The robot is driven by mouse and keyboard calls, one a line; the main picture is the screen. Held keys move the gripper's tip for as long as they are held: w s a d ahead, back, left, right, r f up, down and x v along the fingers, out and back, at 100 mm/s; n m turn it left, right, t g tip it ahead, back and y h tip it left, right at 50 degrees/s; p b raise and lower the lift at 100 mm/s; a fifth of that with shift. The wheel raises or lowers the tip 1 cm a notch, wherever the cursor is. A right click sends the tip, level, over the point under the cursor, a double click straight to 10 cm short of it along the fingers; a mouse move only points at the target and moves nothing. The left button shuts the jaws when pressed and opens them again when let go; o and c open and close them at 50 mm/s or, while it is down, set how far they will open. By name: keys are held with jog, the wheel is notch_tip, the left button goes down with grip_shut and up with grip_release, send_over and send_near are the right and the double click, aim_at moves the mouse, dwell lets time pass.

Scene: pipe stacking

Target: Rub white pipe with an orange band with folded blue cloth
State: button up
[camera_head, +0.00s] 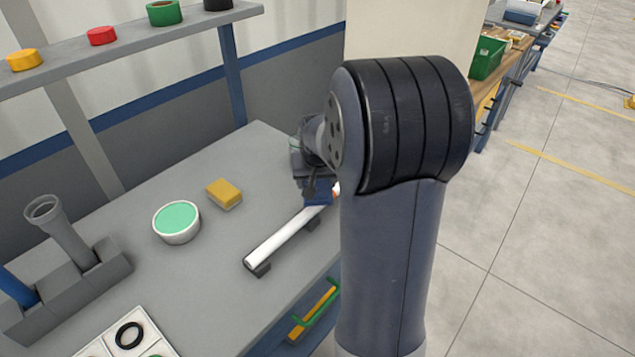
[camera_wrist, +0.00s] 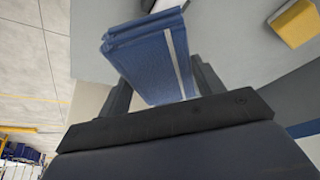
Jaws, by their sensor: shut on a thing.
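The white pipe (camera_head: 283,238) lies on dark supports on the grey workbench, and its far end goes behind my arm. My gripper (camera_head: 312,188) is over the pipe near the band, shut on the folded blue cloth (camera_head: 319,195). In the wrist view the blue cloth (camera_wrist: 148,60) with a pale stripe sits between the two dark fingers. A white piece of the pipe (camera_wrist: 168,5) shows just past the cloth. The cloth appears to be at the pipe; whether it touches is hard to tell.
A yellow sponge (camera_head: 225,194) and a white bowl with green contents (camera_head: 177,221) stand left of the pipe. A grey rack (camera_head: 75,290) holds upright pipes at far left. A tray with black rings (camera_head: 128,336) lies at the front. A shelf (camera_head: 130,50) with coloured caps runs above.

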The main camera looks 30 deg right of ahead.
jog(key=shift+r+p, duration=0.85)
jog(key=shift+r, duration=0.65)
